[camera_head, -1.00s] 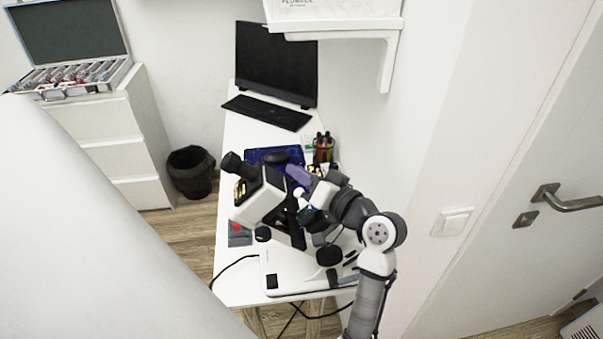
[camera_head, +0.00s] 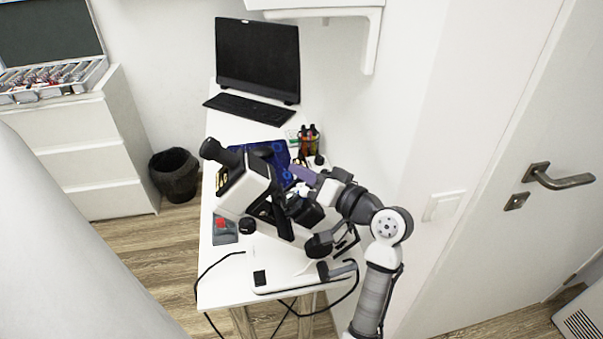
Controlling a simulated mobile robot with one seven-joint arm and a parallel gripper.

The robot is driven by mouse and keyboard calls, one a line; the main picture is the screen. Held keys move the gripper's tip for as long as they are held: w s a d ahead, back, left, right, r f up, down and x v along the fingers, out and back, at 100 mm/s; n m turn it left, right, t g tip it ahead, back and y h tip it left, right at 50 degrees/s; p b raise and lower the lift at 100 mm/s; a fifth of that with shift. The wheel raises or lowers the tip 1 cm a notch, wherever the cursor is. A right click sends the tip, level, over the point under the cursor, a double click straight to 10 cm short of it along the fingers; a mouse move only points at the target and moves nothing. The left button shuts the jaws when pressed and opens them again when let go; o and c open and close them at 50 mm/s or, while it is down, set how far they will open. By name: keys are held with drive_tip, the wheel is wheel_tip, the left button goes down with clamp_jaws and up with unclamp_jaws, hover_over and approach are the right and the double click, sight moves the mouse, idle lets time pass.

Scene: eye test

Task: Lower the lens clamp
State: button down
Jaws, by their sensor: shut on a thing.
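A white and black lensmeter (camera_head: 236,196) stands tilted on its white base on the narrow desk. Its black eyepiece (camera_head: 214,150) points up and to the left. My gripper (camera_head: 301,190) reaches in from the right and is at the right side of the lensmeter's body. It is shut on a small part there, which I take to be the lens clamp. The fingertips and the clamp are tiny and partly hidden by my wrist and dark lensmeter parts, so the clamp's height cannot be told.
A monitor (camera_head: 258,58) and keyboard (camera_head: 249,109) are at the desk's far end. A pen holder (camera_head: 309,140) stands behind my gripper. The wall is close on the right. Cables hang off the front edge.

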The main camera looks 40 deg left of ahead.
drive_tip(key=c, duration=1.5)
unclamp_jaws()
drive_tip(key=shift+w+d+f, duration=0.25)
drive_tip(key=shift+w+f, duration=0.05)
drive_tip(key=shift+f, duration=0.05)
drive_tip(key=shift+o, duration=0.2)
drive_tip(key=shift+s+r, duration=0.1)
drive_tip(key=s+d+b, duration=0.1)
drive_tip(key=d+b, duration=0.3)
drive_tip(key=d, duration=0.9)
drive_tip(key=shift+d, duration=0.35)
drive_tip(key=shift+s+d, duration=0.1)
